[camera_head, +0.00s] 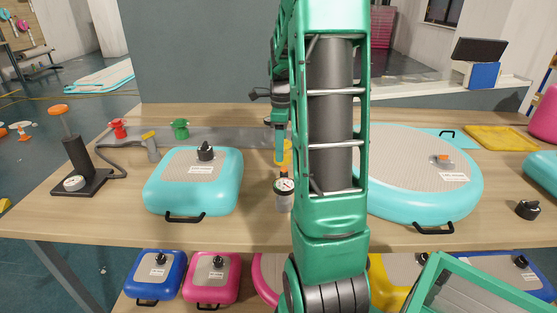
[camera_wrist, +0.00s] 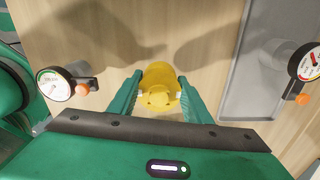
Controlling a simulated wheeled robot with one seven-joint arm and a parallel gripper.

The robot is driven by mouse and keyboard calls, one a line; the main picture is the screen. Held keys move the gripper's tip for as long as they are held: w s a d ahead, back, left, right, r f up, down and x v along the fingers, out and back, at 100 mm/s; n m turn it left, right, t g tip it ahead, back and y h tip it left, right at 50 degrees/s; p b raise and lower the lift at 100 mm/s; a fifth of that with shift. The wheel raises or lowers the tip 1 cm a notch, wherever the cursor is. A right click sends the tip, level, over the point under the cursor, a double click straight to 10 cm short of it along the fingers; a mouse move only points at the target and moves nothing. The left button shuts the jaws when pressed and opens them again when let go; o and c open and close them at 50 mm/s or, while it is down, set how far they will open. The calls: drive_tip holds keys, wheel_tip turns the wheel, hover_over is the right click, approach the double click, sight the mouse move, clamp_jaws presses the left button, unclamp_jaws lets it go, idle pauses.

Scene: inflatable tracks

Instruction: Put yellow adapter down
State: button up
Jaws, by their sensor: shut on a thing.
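The yellow adapter (camera_wrist: 159,82) sits between the two green fingers of my gripper (camera_wrist: 158,97) in the wrist view, and the fingers are shut on it. In the head view the yellow adapter (camera_head: 285,154) shows just left of my arm, under my gripper (camera_head: 280,142), which is partly hidden by the arm. The adapter is over bare wooden table (camera_wrist: 110,25). I cannot tell whether its base touches the wood.
A pressure gauge (camera_head: 284,188) stands in front of the adapter. A grey tray (camera_head: 228,135) lies behind, with a green adapter (camera_head: 181,129) and a red adapter (camera_head: 118,129) to the left. Turquoise inflatables (camera_head: 190,192) (camera_head: 390,202) flank the spot. A black hand pump (camera_head: 78,165) stands far left.

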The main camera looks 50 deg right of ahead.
drive_tip(key=shift+d+f, duration=0.3)
drive_tip(key=shift+d, duration=0.1)
drive_tip(key=shift+f, duration=1.9)
drive_tip(key=shift+s+f, duration=0.1)
drive_tip(key=o, duration=1.1)
drive_tip(key=shift+c, duration=0.2)
